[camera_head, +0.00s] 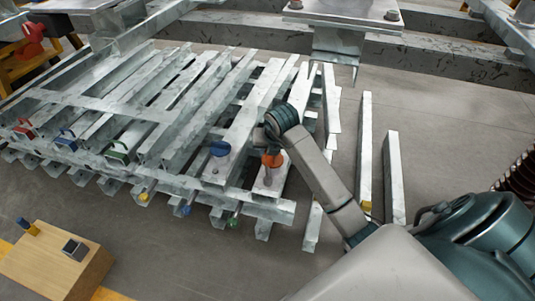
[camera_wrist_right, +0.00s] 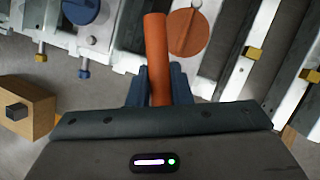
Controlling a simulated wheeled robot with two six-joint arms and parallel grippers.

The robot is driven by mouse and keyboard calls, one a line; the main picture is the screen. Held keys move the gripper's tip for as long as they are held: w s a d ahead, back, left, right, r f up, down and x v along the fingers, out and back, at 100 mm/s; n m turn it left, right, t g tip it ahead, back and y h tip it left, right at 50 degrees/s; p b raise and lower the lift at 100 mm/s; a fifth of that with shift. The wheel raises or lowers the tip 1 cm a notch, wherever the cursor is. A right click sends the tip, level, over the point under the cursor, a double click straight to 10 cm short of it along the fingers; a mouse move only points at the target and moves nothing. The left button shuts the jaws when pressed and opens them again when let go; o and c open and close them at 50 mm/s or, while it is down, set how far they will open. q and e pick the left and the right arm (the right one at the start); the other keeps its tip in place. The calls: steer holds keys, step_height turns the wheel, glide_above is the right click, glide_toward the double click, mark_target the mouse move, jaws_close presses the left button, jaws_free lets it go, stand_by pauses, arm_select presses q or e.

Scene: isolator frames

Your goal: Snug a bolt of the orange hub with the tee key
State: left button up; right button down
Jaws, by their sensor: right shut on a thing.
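My right gripper (camera_wrist_right: 158,88) is shut on the orange bar of the tee key (camera_wrist_right: 155,45), which points away from the gripper in the right wrist view. The key's far end and any bolt under it are hidden there. The orange hub (camera_wrist_right: 188,32) is a flat round disc just right of the bar. In the head view my right wrist reaches over the frames, and an orange patch (camera_head: 272,160) shows just below it. I cannot tell whether that patch is hub or key. My left gripper is not in view.
A blue disc (camera_head: 220,149) sits on the beam to the left. Galvanised beams (camera_head: 200,90) with coloured fittings lie around it. A wooden block (camera_head: 45,265) with a dark square piece (camera_head: 75,249) stands lower left. Bare floor (camera_head: 440,120) lies to the right.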

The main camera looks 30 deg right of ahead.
steer(key=shift+r, duration=0.15)
step_height(320, 180, up, 2)
steer(key=shift+r+p, duration=0.1)
steer(key=shift+p, duration=1.1)
